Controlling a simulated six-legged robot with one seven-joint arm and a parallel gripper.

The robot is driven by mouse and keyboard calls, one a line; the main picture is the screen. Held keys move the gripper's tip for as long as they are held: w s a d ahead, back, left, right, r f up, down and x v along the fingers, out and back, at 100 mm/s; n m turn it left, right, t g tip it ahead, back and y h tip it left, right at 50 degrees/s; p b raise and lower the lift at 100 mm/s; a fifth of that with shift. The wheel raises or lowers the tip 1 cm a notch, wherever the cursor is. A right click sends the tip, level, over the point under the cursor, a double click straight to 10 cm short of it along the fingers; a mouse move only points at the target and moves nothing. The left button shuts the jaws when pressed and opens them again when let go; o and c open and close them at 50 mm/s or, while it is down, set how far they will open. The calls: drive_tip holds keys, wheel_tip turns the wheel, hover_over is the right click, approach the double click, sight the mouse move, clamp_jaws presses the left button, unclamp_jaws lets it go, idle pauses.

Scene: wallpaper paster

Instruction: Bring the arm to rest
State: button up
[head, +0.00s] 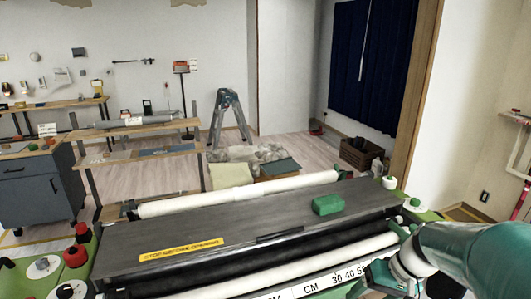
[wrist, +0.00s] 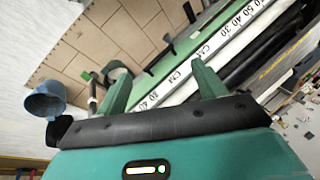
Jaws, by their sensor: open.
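My gripper (wrist: 160,70) shows in the wrist view with its two green fingers spread apart and nothing between them. Beyond the fingers is the pasting machine's white ruler strip (wrist: 205,55) with CM marks. In the head view my teal arm (head: 470,250) reaches in from the right edge, over the right front of the machine. The gripper end there is low at the bottom edge and partly cut off, so its fingers are hard to make out.
The machine's dark top plate (head: 210,232) carries a green block (head: 327,205) and a yellow warning label (head: 181,248). White rollers (head: 240,193) run along it. A red knob (head: 76,256) stands at its left end. A stepladder (head: 229,118) and workbenches (head: 140,135) stand farther back.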

drive_tip(key=s+a+r+t+h, duration=0.4)
drive_tip(key=s+a+r, duration=0.4)
drive_tip(key=s+r, duration=0.2)
drive_tip(key=shift+s+a+n+h, duration=0.15)
drive_tip(key=shift+s+n+h, duration=0.2)
drive_tip(key=shift+s, duration=0.75)
